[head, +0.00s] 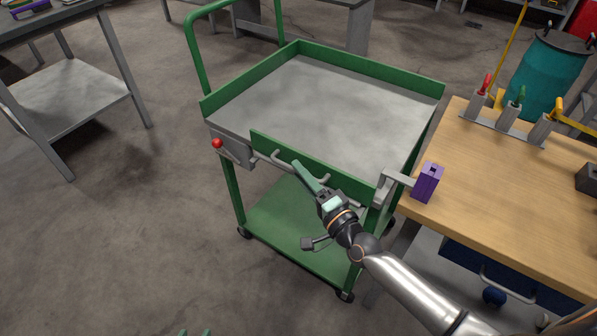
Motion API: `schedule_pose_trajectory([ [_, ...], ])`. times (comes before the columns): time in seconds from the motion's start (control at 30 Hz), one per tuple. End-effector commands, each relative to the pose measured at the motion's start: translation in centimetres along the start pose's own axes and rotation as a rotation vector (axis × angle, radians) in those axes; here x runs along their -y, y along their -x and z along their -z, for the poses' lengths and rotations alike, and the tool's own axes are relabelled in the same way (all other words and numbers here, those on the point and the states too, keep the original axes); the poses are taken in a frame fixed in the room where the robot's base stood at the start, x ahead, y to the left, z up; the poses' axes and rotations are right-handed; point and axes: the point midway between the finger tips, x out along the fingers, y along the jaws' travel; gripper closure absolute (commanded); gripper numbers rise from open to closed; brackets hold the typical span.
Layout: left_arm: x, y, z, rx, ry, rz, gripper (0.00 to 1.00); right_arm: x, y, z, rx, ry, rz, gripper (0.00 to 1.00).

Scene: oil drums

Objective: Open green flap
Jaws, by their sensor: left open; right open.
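The green flap (330,160) is the upright panel along the near side of the green cart, with a grey bar handle (272,158) on its outer face. My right gripper (303,176) is at the middle of the flap, its green fingers pointing up and left over the handle. It is open; I cannot tell whether the handle lies between the fingers. A lever with a red knob (217,143) sits left of the flap.
The cart's grey top (320,105) is empty. A wooden workbench (500,190) stands close on the right, with a purple block (428,183) near its left edge and clamps (515,110) behind. A grey table (65,85) stands at left. The floor between is clear.

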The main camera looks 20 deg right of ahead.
Motion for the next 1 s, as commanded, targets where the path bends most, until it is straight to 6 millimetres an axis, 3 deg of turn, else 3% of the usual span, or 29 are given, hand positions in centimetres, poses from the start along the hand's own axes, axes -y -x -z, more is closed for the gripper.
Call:
schedule_pose_trajectory([
  [0.17,0.02,-0.01,-0.42,0.006,0.001,0.001,0.50,0.03,-1.31,-0.03,0.000,0.000,0.001,0.55],
  [0.47,0.04,0.01,-0.51,0.008,0.001,0.001,0.50,0.00,-1.46,-0.04,0.001,0.000,0.000,0.55],
  [0.87,0.08,-0.04,-0.36,0.006,0.000,0.002,0.50,0.00,-1.43,-0.02,0.000,0.001,0.000,0.99],
  [1.0,0.12,-0.11,-0.11,0.001,-0.001,0.002,0.50,0.00,-1.43,-0.02,0.000,0.001,0.000,1.00],
])
